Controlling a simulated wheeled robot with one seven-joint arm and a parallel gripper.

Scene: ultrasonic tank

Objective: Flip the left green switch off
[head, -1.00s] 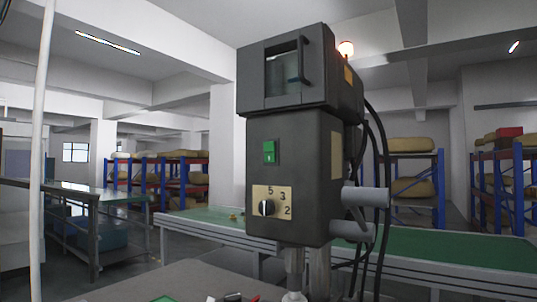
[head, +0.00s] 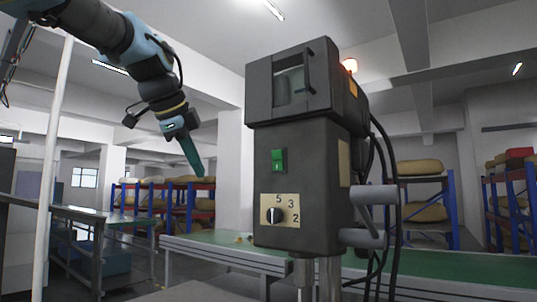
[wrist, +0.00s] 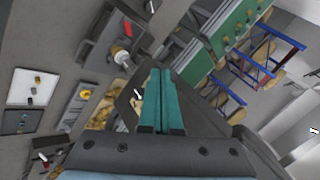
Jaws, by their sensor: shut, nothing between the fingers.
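A green rocker switch (head: 278,160) sits on the front of the dark grey machine head (head: 300,225), above a dial. It is the only green switch I can make out in the head view, and its position is hard to tell. My gripper (head: 203,174) is in the head view to the left of the machine, at about the switch's height in the picture and apart from it. Its teal fingers are shut and empty, pointing down. The closed fingers also show in the wrist view (wrist: 161,75). I cannot pick out the green switch in the wrist view.
A rotary dial (head: 275,215) with numbers is below the switch. Levers (head: 372,195) and black cables are on the machine's right side. A long green-topped bench (head: 430,265) runs behind. A white pole (head: 57,150) stands at left. Space between gripper and machine looks clear.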

